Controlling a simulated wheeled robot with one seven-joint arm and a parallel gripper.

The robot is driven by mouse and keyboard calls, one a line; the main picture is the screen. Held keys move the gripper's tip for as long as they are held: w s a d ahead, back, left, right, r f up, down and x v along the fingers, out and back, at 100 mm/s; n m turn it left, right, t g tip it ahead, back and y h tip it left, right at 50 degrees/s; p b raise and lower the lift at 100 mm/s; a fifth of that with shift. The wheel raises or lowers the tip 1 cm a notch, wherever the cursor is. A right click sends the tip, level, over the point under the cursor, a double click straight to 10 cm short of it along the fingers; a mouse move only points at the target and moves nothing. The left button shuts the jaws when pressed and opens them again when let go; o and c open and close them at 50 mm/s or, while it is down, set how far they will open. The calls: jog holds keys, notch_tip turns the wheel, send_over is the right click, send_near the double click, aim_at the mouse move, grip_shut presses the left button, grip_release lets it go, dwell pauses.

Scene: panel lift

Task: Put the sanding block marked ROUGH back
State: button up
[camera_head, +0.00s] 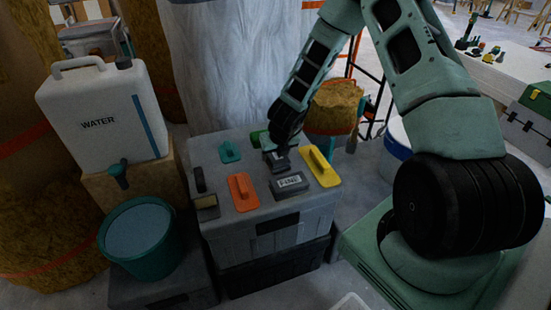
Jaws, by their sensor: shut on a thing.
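My gripper (277,150) is over the back middle of the grey toolbox lid (225,222). It is shut on a dark grey block (280,162), probably a sanding block. I cannot read a mark on it, nor tell whether it touches the lid. Just in front of it, another grey block (289,184) lies on the lid with a pale label that seems to read FINE. My wrist and fingers hide part of the held block.
On the lid are an orange float (243,191), a yellow float (321,167), a teal tool (229,152), a green item (258,138) and a brush-like tool (206,203). A water canister (100,115) and teal bucket (139,240) stand left.

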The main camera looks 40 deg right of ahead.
notch_tip(320, 180, down, 2)
jog(key=shift+c, duration=0.4)
jog(key=o, duration=1.1)
